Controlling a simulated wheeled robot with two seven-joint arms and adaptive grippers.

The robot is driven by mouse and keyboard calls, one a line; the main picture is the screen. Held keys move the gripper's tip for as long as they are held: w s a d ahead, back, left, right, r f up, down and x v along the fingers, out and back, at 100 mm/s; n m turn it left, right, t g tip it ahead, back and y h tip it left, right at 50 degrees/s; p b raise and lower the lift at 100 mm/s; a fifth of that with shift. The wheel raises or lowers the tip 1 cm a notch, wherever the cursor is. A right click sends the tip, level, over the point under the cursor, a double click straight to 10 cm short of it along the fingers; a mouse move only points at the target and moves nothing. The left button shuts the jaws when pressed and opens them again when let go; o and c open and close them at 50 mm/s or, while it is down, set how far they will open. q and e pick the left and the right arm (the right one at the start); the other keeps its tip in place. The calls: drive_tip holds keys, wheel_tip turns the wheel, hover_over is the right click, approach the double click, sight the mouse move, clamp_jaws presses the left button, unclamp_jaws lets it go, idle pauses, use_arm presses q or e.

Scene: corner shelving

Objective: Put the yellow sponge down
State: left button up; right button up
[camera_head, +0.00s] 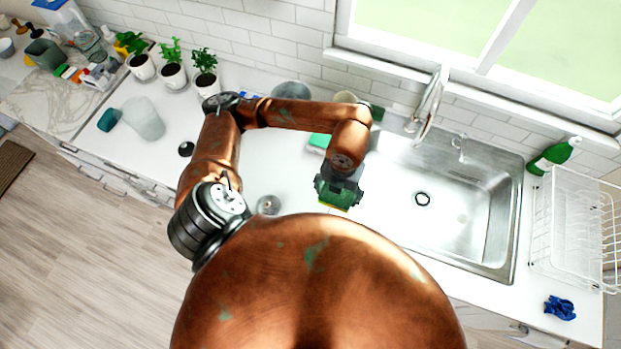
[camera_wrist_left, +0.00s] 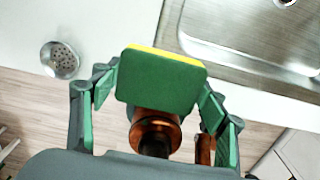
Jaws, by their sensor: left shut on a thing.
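The yellow sponge (camera_wrist_left: 162,82) shows in the left wrist view with a green face toward the camera and a yellow edge along its top. My left gripper (camera_head: 337,193) has its fingers on either side of the sponge and is shut on it. In the head view the sponge (camera_head: 335,207) is a small yellow strip below the gripper, mostly hidden by it. The gripper is by the left edge of the steel sink (camera_head: 452,166), over the white counter (camera_head: 283,178). My right gripper is not in view.
A green and white item (camera_head: 319,142) lies behind the gripper. A round metal strainer (camera_wrist_left: 60,60) sits on the counter to the left. A faucet (camera_head: 430,103) stands behind the sink, and a white dish rack (camera_head: 570,225) is at the right.

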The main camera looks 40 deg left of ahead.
use_arm(q)
drive_tip(key=w+a+f+p, duration=0.2)
drive_tip(key=a+f, duration=0.2)
drive_tip(key=a, duration=0.4)
drive_tip(key=p, duration=0.1)
hover_over(311, 181)
drive_tip(key=f, duration=0.4)
drive_tip(key=shift+s+d+f, duration=0.15)
drive_tip(key=shift+d+f, duration=0.1)
drive_tip(key=shift+d, duration=0.15)
drive_tip(key=shift+a+f, duration=0.35)
drive_tip(key=shift+f, duration=0.1)
drive_tip(key=f, duration=0.1)
drive_tip(key=f+p, duration=0.1)
drive_tip(key=f, duration=0.1)
drive_tip(key=shift+w+a, duration=0.15)
drive_tip(key=shift+w, duration=0.05)
drive_tip(key=shift+f, duration=0.25)
drive_tip(key=shift+f, duration=0.1)
